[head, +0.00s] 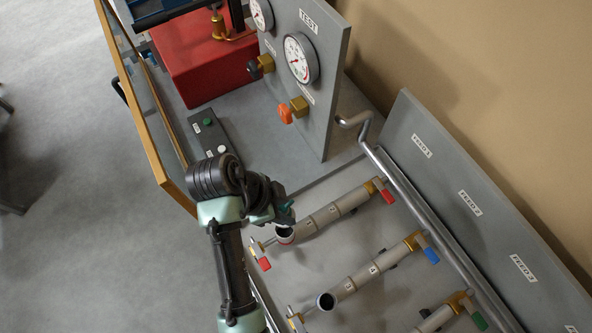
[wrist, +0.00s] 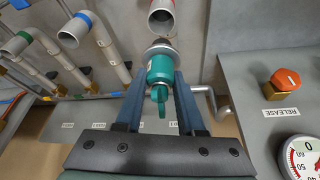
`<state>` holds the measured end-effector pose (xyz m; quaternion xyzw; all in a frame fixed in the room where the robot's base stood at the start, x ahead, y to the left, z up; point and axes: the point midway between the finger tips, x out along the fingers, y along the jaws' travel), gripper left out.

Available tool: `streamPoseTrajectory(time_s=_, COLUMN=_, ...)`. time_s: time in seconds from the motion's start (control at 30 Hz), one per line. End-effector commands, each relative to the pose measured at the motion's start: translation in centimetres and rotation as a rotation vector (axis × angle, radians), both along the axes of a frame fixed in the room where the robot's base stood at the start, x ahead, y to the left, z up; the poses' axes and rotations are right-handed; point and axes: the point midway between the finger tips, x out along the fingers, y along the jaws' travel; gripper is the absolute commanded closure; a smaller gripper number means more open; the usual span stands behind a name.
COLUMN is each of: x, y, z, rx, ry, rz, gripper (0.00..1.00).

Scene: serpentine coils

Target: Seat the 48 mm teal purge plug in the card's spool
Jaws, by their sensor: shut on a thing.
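The teal purge plug (wrist: 160,72) sits between the two fingers of my gripper (wrist: 158,88) in the wrist view, which are shut on it. A pale disc shows at its far end, and a teal tab points back towards the palm. The open mouth of a red-banded spool (wrist: 163,20) is just beyond the disc; the plug is outside it, and I cannot tell whether they touch. In the head view my gripper (head: 284,213) is over the near end of the top spool (head: 322,217), and the plug is hard to make out. I see no card that I can read.
A blue-banded spool (wrist: 74,30) and a green-banded spool (wrist: 14,46) lie to the left in the wrist view. The test panel (head: 312,90) with gauges and an orange knob (head: 286,114) stands close by. A red lever (head: 264,264) is near the spool's mouth.

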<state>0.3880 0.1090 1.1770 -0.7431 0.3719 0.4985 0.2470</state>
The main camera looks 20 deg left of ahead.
Motion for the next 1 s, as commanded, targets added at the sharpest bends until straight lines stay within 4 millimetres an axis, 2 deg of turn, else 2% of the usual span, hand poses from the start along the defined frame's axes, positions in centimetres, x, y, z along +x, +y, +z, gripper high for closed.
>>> streamPoseTrajectory(time_s=0.5, x=0.0, y=0.0, z=-4.2, rx=0.001, ry=-0.001, rz=-0.001, gripper=1.00)
streamPoseTrajectory(time_s=1.0, x=0.0, y=0.0, z=-4.5, rx=0.001, ry=-0.001, rz=0.000, gripper=1.00)
